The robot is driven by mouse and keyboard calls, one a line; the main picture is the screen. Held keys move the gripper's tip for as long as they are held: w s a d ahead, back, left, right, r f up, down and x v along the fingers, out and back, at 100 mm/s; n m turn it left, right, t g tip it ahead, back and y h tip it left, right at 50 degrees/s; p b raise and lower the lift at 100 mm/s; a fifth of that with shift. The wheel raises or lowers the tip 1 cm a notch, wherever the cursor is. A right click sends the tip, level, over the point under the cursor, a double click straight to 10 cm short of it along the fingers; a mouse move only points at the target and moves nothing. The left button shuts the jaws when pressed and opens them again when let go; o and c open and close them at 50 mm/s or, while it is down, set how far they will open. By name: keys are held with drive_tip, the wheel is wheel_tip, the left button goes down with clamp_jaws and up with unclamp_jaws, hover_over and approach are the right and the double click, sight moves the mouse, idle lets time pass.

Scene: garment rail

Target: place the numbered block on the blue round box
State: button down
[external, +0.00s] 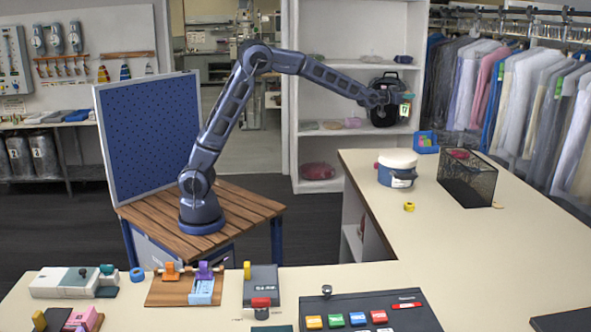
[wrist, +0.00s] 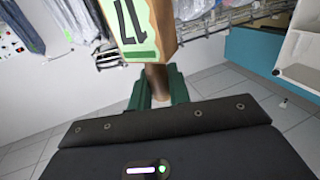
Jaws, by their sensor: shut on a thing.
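The numbered block (external: 405,111), marked 17 on a pale and green label, is held up in the air at the end of my arm. In the wrist view the block (wrist: 146,30) shows at the top, tan on its side. My gripper (external: 408,98) is shut on it. In the wrist view its green fingers (wrist: 163,88) close on a brown stem below the block. The blue round box (external: 384,176), with a white top and a label on its front, stands on the right counter. The block hangs above it in the picture, clearly apart from it.
A black mesh basket (external: 468,185) stands right of the round box. A small blue bin (external: 426,141) is behind it, and a yellow roll (external: 409,207) lies in front. Garments (external: 530,100) hang at the right.

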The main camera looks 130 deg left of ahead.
drive_tip(key=shift+s+a, duration=0.25)
wheel_tip(320, 180, down, 20)
drive_tip(key=shift+r, duration=0.15)
idle(0.3)
drive_tip(key=c, duration=1.4)
unclamp_jaws()
drive_tip(key=shift+o, duration=0.4)
drive_tip(key=shift+s+d, duration=0.15)
drive_tip(key=v, duration=1.1)
drive_tip(key=shift+d, duration=0.3)
